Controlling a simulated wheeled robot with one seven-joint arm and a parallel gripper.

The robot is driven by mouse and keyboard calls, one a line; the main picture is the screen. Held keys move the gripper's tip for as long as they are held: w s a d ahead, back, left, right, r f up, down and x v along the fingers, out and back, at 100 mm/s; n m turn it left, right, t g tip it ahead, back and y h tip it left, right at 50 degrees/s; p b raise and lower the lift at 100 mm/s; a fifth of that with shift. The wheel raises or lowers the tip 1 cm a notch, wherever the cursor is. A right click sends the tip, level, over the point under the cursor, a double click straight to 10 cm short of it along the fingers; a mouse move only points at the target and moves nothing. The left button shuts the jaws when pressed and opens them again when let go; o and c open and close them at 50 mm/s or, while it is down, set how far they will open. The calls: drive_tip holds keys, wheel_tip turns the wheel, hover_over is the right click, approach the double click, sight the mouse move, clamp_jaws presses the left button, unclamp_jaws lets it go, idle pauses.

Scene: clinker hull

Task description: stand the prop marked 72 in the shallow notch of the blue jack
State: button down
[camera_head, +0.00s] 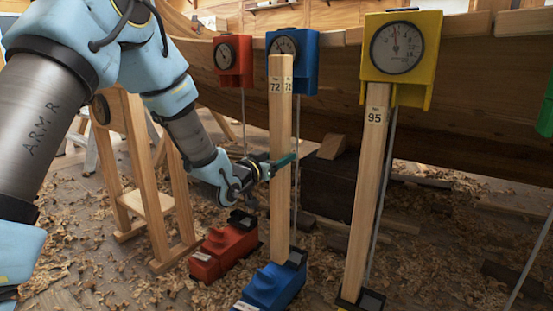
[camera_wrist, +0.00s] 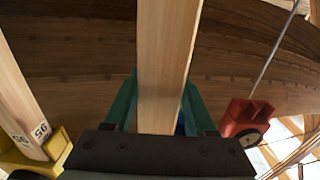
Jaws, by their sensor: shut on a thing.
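The prop marked 72 (camera_head: 281,200) is a long pale wooden post, close to upright in the head view. My gripper (camera_head: 283,164) is shut around it near mid-height, with teal fingers. In the wrist view the prop (camera_wrist: 165,50) runs up between my gripper's fingers (camera_wrist: 158,104). The blue jack (camera_head: 268,290) stands on the floor below. The prop's foot overlaps the dark seat at the jack's back end; I cannot tell which notch it is over or whether it touches. The prop's top is in front of the blue gauge block (camera_head: 303,80).
A prop marked 95 (camera_head: 367,180) stands on a yellow-and-black jack at right, under a yellow gauge block (camera_head: 402,55). A red jack (camera_head: 224,250) stands left, below a red gauge block (camera_head: 233,60). A wooden trestle (camera_head: 150,190) is further left. The hull (camera_head: 460,130) is behind; shavings cover the floor.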

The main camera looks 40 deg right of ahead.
drive_tip(key=shift+x, duration=1.15)
drive_tip(key=shift+d+f, duration=0.15)
drive_tip(key=shift+f+b, duration=1.9)
drive_tip(key=shift+f, duration=1)
drive_tip(key=x, duration=0.8)
drive_tip(key=shift+f+b, duration=0.4)
drive_tip(key=shift+b, duration=0.1)
drive_tip(key=shift+d, duration=0.15)
